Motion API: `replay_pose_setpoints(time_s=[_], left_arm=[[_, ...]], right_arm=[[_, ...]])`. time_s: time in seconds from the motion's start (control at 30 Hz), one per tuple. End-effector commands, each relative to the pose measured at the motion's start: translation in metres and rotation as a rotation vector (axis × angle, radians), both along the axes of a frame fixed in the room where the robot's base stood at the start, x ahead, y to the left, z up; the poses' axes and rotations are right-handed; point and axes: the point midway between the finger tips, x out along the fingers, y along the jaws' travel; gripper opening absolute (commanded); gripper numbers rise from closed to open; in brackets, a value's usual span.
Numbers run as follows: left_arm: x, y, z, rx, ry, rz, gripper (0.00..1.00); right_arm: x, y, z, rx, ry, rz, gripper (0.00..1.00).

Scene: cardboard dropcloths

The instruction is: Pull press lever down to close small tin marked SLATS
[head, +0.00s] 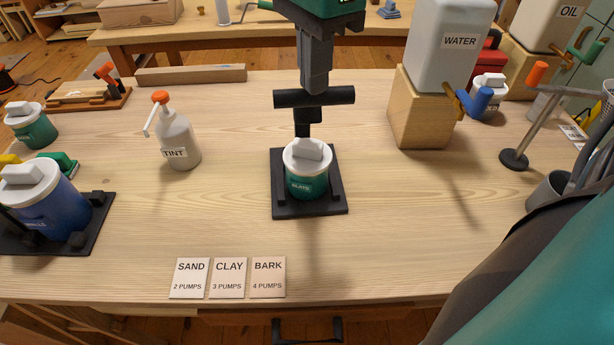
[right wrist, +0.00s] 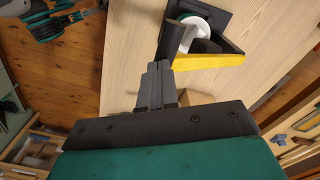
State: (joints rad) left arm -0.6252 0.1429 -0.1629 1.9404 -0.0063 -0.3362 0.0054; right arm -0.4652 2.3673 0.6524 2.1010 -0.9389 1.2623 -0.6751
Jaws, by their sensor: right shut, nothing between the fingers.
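The small green tin (head: 307,187) stands upright on a black base plate (head: 310,209), its small label hard to read. Its white lid (head: 297,158) sits on top; I cannot tell whether it is pressed home. A black crosswise handle (head: 335,96), likely the press lever's grip, is above the tin. In the right wrist view the handle (right wrist: 170,42) meets a yellow bar (right wrist: 215,61) beside the white lid (right wrist: 192,27). My right gripper (head: 315,88) is shut and empty, fingertips right at the handle; contact is unclear. It also shows in the wrist view (right wrist: 159,66). My left gripper is out of view.
A TINT pump bottle (head: 178,145) stands left of the press. A blue tin (head: 45,215) on another black plate is farther left. The WATER container (head: 440,50) on a wooden block (head: 420,115) is at right. Label cards (head: 228,278) lie at the front edge.

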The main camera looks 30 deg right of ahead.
Motion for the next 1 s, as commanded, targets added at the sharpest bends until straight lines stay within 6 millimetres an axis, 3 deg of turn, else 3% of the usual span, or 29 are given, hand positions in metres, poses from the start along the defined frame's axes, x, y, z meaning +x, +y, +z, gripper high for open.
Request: replay_pose_setpoints(time_s=[0.5, 1.0], left_arm=[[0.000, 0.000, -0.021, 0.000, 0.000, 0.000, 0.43], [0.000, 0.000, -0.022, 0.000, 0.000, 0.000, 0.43]], right_arm=[[-0.011, 0.006, -0.019, 0.000, 0.000, 0.000, 0.00], [-0.012, 0.006, -0.019, 0.000, 0.000, 0.000, 0.00]])
